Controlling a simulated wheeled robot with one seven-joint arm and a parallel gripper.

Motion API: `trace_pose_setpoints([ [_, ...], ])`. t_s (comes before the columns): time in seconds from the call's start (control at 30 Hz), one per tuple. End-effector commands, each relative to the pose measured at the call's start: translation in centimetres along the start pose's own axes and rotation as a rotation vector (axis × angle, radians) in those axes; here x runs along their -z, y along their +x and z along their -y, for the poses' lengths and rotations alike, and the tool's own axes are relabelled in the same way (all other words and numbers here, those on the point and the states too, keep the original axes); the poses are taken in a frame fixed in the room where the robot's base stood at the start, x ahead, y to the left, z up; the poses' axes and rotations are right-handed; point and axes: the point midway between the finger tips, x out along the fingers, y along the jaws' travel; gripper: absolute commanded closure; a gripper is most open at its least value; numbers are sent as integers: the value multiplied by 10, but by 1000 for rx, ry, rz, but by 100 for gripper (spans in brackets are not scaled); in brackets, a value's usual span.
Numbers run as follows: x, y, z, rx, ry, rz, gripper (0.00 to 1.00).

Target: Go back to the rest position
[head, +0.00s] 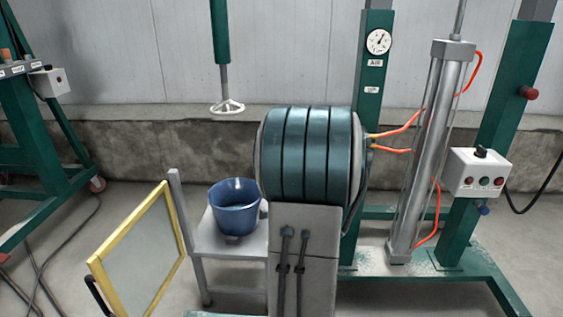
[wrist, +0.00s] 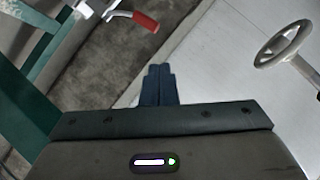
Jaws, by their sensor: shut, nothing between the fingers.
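My gripper (wrist: 158,72) shows in the wrist view, its dark fingers together and nothing between them. Its wide grey body fills the bottom of that view, with a small white and green light on it. The gripper does not show in the head view. Behind the fingers are the rough concrete base of the wall and the pale wall panel. A grey handwheel (wrist: 283,43) is at the upper right of the wrist view, apart from the fingers. A lever with a red handle (wrist: 146,21) is above them, also apart.
In the head view, a green ribbed drum (head: 310,152) on a grey stand is at the centre. A blue bucket (head: 235,208) sits on a white stand (head: 203,242), beside a yellow-framed panel (head: 136,255). A green frame with a cylinder (head: 430,150) stands right.

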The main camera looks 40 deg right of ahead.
Motion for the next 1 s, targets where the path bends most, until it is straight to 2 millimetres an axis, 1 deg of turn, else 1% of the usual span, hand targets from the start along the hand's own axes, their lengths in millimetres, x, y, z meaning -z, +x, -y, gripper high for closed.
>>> trace_pose_setpoints([
  [0.03,1,-6,1,0,-1,-1,100],
  [0.2,0,-14,0,-1,0,0,100],
  [0.83,0,-15,0,0,0,0,100],
  [0.87,0,-16,3,2,-2,3,100],
  [0.97,-8,-25,35,27,-23,55,100],
  [1.0,-14,-31,51,39,-36,88,100],
])
